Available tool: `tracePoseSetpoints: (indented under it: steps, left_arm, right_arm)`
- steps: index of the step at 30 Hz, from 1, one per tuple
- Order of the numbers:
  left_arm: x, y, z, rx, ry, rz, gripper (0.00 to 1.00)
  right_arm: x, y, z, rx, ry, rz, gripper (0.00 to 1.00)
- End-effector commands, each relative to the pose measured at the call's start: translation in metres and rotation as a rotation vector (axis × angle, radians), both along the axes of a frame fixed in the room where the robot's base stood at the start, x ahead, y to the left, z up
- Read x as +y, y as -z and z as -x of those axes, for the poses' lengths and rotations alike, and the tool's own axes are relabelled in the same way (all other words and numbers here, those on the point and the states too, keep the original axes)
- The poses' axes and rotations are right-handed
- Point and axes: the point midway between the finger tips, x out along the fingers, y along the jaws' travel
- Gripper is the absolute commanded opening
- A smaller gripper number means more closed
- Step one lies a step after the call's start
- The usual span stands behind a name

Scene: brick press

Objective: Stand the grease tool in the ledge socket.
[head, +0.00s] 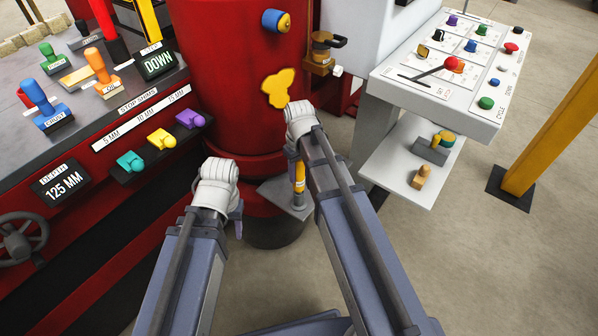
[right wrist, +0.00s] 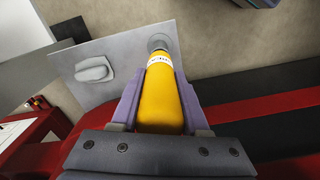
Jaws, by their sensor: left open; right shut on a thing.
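The yellow grease tool (head: 299,178) is partly hidden by my right arm in the head view. In the right wrist view the grease tool (right wrist: 161,102) lies lengthwise between the purple fingers of my right gripper (right wrist: 158,78), which is shut on it. Its far end, past a white band, meets a round grey piece (right wrist: 159,41) at the grey ledge plate (right wrist: 115,60). I cannot tell whether the end is inside the socket or just above it. The ledge (head: 275,190) juts from the red column. My left gripper (head: 237,218) is open, left of the ledge, its fingers mostly hidden.
A red column (head: 235,90) stands behind the ledge. A console with coloured handles (head: 150,95) is at the left. A white button panel (head: 445,80) and a lower shelf (head: 390,165) with small parts are at the right. A yellow post (head: 550,130) stands farther right.

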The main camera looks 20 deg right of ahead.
Motion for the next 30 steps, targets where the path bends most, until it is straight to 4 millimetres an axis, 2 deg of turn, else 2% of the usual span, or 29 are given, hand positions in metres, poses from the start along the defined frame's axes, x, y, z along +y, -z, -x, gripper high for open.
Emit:
tracePoseSetpoints:
  steps: [4,5,14,23,30]
  left_arm:
    - [0.0,0.0,0.0,0.0,0.0,0.0,0.5]
    - [0.0,0.0,0.0,0.0,0.0,0.0,0.5]
    - [0.0,0.0,0.0,0.0,0.0,0.0,0.5]
    - [0.0,-0.001,0.0,0.0,0.0,0.0,0.5]
    - [0.0,-0.015,0.0,0.0,0.0,0.0,0.5]
  right_arm:
    - [0.0,-0.001,0.0,0.0,0.0,0.0,0.0]
    - [0.0,-0.001,0.0,0.0,0.0,0.0,0.46]
    - [0.0,0.0,0.0,0.0,0.0,0.0,0.8]
    - [0.0,-0.001,0.0,0.0,0.0,0.0,0.8]
    - [0.0,-0.015,0.0,0.0,0.0,0.0,0.8]
